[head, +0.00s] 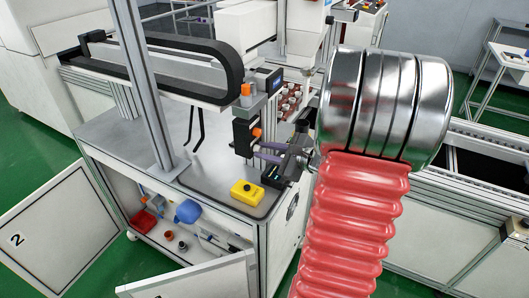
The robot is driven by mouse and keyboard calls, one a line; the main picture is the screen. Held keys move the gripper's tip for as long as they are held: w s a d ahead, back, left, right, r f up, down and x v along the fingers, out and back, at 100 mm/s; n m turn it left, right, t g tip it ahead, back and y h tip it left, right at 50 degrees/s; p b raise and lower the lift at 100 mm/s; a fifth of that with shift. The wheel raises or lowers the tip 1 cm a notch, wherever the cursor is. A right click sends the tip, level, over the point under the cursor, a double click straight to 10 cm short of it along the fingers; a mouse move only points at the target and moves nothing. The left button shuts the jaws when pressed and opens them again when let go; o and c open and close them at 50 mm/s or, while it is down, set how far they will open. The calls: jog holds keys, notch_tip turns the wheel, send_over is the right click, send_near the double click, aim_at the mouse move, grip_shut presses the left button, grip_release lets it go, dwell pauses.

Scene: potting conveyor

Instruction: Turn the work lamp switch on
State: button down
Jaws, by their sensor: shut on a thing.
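My gripper (258,151) reaches in from the right, its grey fingers pointing left at a small black box with an orange part, which looks like the work lamp switch (243,134). The box stands upright below the end of the black cable chain, near the bench's right side. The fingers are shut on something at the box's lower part. The exact contact is too small to see, and I cannot tell the switch's position.
A yellow box (247,193) sits on the bench (125,135) just below my gripper. A grey post (145,85) and the black cable chain (170,62) stand to the left. Open cabinet doors (45,240) hang in front, with tools on the shelf. A conveyor frame (470,195) lies right.

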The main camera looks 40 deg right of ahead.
jog(key=m+y, duration=0.1)
jog(key=m+g+y, duration=0.1)
jog(key=m, duration=0.1)
jog(key=shift+d+f+m, duration=0.1)
jog(key=shift+d+m, duration=0.05)
jog(key=shift+m, duration=0.15)
jog(key=shift+d+m+g+y, duration=0.15)
jog(key=shift+m+g+y, duration=0.25)
jog(key=shift+m+y, duration=0.8)
jog(key=shift+w, duration=0.1)
jog(key=c, duration=1.6)
grip_release()
jog(key=shift+d, duration=0.1)
jog(key=v, duration=1.3)
jog(key=shift+s+r, duration=0.2)
jog(key=shift+s, duration=0.15)
